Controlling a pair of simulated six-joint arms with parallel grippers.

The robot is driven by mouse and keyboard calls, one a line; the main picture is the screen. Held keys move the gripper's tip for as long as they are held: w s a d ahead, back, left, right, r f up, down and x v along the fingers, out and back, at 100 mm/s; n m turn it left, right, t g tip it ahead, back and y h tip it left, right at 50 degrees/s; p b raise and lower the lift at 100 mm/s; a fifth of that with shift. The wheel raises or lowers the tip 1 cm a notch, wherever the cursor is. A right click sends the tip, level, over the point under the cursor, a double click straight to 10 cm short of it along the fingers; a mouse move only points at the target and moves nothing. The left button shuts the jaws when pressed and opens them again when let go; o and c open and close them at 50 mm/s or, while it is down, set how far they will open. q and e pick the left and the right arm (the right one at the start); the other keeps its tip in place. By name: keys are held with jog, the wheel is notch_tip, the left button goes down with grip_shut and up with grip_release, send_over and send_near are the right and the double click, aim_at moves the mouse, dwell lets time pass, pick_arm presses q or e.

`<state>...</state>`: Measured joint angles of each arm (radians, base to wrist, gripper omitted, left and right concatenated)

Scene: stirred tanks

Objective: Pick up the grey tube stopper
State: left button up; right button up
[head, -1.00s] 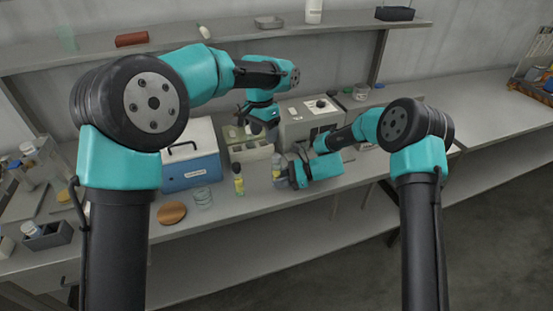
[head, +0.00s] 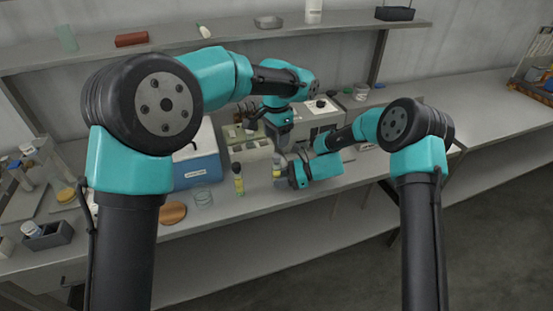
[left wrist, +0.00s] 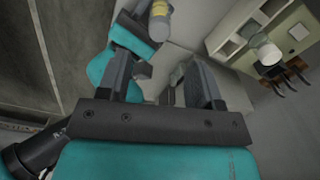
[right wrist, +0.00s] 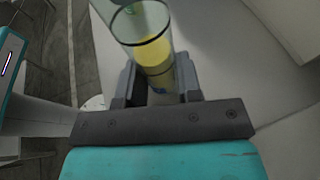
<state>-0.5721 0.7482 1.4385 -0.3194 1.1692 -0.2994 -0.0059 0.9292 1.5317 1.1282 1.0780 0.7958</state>
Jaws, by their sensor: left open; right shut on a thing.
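The grey tube stopper is not clearly identifiable in any view. My left gripper (head: 283,143) is open, above the bench and just above my right gripper; its fingers also show in the left wrist view (left wrist: 163,80), with nothing clearly between them. My right gripper (head: 286,175) is shut on a clear glass tube with yellow contents (right wrist: 152,50). The tube's round rim faces the right wrist camera. The tube's yellow part also shows at the top of the left wrist view (left wrist: 160,18), beyond the left fingers.
A yellow-labelled bottle (head: 239,184), a glass beaker (head: 203,197) and a brown round mat (head: 172,213) stand left of the grippers. A blue-white box (head: 196,168) and a pale rack (head: 250,154) are behind. A grey machine (head: 318,122) stands close behind the grippers.

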aim_at(277, 155)
pick_arm(q)
jog(key=shift+f, duration=1.3)
jog(key=shift+d+f, duration=0.1)
jog(key=shift+f, duration=2.5)
jog(key=shift+c, duration=0.3)
jog(key=c, duration=0.9)
